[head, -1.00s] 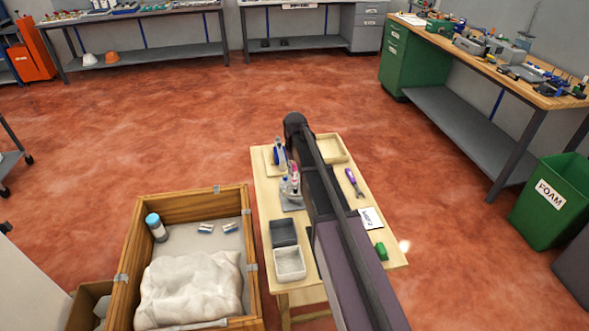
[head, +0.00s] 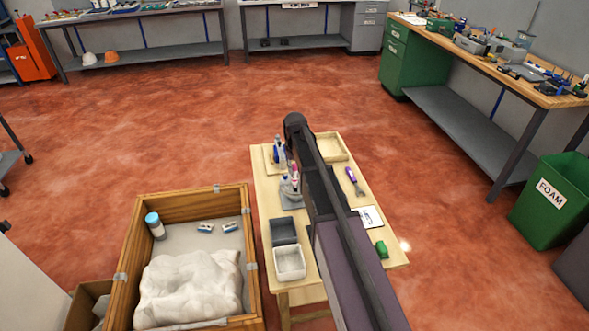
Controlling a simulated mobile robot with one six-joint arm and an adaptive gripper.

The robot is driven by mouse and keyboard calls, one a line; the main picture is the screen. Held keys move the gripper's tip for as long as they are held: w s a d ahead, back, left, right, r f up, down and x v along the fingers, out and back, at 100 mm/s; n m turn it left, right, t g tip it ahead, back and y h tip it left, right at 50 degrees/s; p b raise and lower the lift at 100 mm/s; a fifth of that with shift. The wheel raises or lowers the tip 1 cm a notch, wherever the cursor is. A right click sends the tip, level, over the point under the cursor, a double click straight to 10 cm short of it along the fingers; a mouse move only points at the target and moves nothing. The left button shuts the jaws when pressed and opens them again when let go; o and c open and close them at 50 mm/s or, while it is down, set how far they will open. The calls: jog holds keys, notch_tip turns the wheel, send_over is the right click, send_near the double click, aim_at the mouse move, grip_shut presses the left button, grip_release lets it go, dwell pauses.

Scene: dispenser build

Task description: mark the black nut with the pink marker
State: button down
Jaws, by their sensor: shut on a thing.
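A pink and white upright thing, which looks like the pink marker (head: 294,172), stands at the left part of the small wooden table (head: 268,206), close beside my dark arm. A grey holder (head: 291,203) is just below it in the picture. I cannot tell whether the marker is in the holder or held. My arm crosses the table from the bottom right and hides its middle. My gripper and its fingertips are hidden behind the arm. I cannot make out the black nut anywhere.
The table also bears a blue and white bottle (head: 278,152), a dark grey bin (head: 283,231), a white bin (head: 289,263), a wooden tray (head: 331,147), a purple-handled tool (head: 352,178), a white card (head: 368,217) and a green block (head: 381,249). A wooden crate (head: 173,208) stands left.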

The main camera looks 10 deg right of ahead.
jog(key=shift+f, duration=0.3)
dwell(0.4)
jog(key=shift+s+d, duration=0.85)
jog(key=shift+s, duration=0.05)
dwell(2.2)
jog(key=shift+f+b, duration=0.85)
jog(key=shift+b, duration=0.2)
dwell(0.9)
jog(key=shift+r, duration=0.1)
dwell(0.3)
jog(key=shift+r+p, duration=2.95)
jog(key=shift+p, duration=0.05)
